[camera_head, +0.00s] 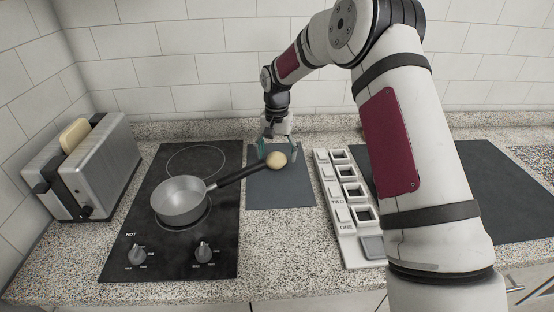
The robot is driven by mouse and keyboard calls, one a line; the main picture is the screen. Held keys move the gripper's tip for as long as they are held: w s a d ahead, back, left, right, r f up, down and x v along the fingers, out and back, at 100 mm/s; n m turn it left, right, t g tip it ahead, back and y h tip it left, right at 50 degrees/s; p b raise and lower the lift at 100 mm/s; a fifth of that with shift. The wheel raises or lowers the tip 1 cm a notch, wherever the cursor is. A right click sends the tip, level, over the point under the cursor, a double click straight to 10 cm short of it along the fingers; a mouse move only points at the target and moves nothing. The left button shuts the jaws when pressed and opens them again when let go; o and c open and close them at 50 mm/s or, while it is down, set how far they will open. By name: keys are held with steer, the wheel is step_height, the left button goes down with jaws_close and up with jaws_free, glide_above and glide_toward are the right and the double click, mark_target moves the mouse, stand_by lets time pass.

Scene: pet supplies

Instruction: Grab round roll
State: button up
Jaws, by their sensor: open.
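The round roll (276,160) is a small tan ball on the dark grey mat (281,190), near its back edge and beside the tip of the pan handle. My gripper (279,148) points down at the back of the mat, just behind and around the roll. Its fingers are spread, one on each side of the roll. I cannot tell whether either finger touches it. The roll hides part of the gripper's lower end.
A pan (181,203) sits on the black stove (134,228), its black handle (238,174) reaching over the mat toward the roll. A toaster (84,168) with a bread slice (75,135) stands left. A white slotted holder (341,213) stands right of the mat. The tiled wall is close behind.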

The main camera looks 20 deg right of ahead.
steer(key=shift+f, duration=0.65)
steer(key=c, duration=1.1)
